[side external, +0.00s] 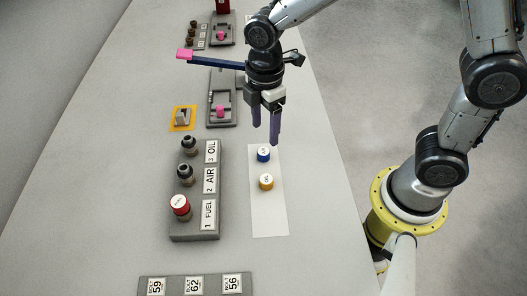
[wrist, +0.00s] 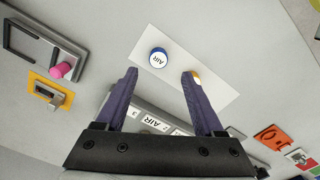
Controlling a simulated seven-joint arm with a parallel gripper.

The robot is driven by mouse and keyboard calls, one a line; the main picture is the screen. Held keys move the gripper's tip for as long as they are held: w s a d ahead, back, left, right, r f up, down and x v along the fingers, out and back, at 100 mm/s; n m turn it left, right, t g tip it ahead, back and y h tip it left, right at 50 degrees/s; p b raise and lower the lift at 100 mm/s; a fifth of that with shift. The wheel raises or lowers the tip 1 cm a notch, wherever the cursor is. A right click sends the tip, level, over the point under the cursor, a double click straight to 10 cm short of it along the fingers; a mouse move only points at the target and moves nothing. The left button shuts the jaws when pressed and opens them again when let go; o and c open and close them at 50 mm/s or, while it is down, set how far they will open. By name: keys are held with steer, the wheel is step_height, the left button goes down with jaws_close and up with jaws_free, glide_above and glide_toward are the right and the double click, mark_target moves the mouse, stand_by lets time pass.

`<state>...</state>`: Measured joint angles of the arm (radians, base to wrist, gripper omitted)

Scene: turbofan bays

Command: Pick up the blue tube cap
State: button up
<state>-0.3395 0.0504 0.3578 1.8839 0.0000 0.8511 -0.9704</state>
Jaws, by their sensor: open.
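The blue tube cap (side external: 263,154) has a white top and stands on a white mat (side external: 268,215). In the wrist view the blue cap (wrist: 158,58), marked AIR, lies ahead of and between the fingertips, not touching them. My gripper (side external: 265,133) is open and empty, pointing down above the far end of the mat. Its two dark purple fingers (wrist: 160,75) are spread in the wrist view. A yellow cap (side external: 266,182) stands on the mat nearer the camera; in the wrist view the right finger partly hides it.
A grey block (side external: 195,232) left of the mat holds a red cap (side external: 180,204) and two dark fittings, beside FUEL, AIR and OIL labels. A yellow-framed switch (side external: 183,118) and a grey frame with a pink knob (side external: 220,111) stand farther back. The table right of the mat is clear.

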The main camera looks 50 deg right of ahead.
mark_target(263, 151)
steer(key=shift+w+a+f, duration=0.1)
steer(key=shift+w+f, duration=0.05)
steer(key=shift+f, duration=3.75)
jaws_close()
